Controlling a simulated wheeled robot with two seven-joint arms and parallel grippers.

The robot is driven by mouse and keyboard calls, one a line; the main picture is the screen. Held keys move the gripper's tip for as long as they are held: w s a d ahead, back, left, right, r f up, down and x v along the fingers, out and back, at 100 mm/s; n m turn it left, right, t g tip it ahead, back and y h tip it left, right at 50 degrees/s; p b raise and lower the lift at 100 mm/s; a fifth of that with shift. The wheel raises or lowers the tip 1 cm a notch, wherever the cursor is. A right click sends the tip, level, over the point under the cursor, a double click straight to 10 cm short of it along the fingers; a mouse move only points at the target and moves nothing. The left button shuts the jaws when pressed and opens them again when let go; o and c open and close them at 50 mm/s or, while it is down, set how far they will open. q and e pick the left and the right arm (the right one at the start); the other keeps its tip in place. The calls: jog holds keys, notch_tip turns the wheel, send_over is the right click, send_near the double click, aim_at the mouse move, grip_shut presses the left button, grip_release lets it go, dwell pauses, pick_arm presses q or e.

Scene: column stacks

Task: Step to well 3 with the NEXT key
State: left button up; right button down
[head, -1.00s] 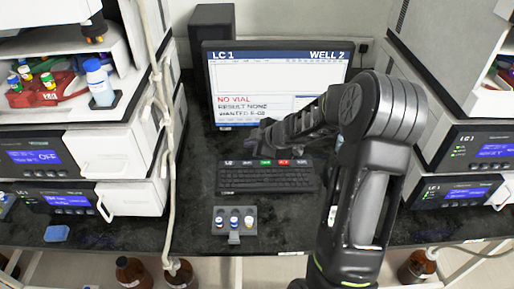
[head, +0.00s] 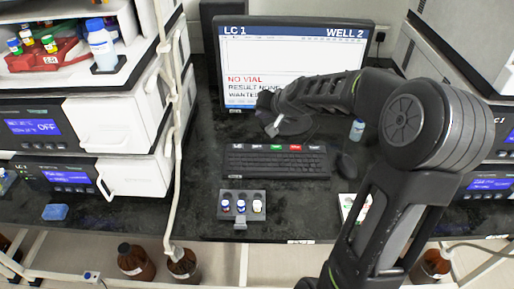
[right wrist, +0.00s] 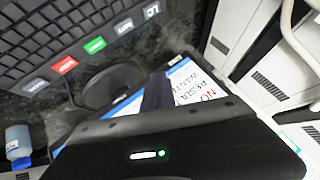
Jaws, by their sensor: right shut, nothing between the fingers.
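The monitor (head: 296,62) reads LC 1, WELL 2, with red NO VIAL text; it also shows in the right wrist view (right wrist: 190,75). The keyboard (head: 275,162) lies in front of it. I cannot read which is NEXT. My right gripper (head: 271,127) is shut and empty, above the bench between keyboard and monitor, apart from the keys. My left gripper is out of view.
A small rack (head: 241,198) with three vials stands in front of the keyboard. Instrument stacks flank the bench. A pale tube hangs at left.

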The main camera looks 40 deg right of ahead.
jog(key=shift+a+f+y, duration=0.2)
jog(key=shift+a+y, duration=0.3)
jog(key=shift+a, duration=0.3)
jog(key=b, duration=0.6)
send_over(259, 148)
notch_tip(259, 148, down, 8)
jog(key=shift+a+r, duration=0.1)
jog(key=shift+r, duration=0.15)
jog(key=shift+f+b, duration=0.65)
jog(key=shift+b, duration=0.3)
dwell(0.6)
jog(key=shift+f+b, duration=0.4)
jog(key=shift+b, duration=0.15)
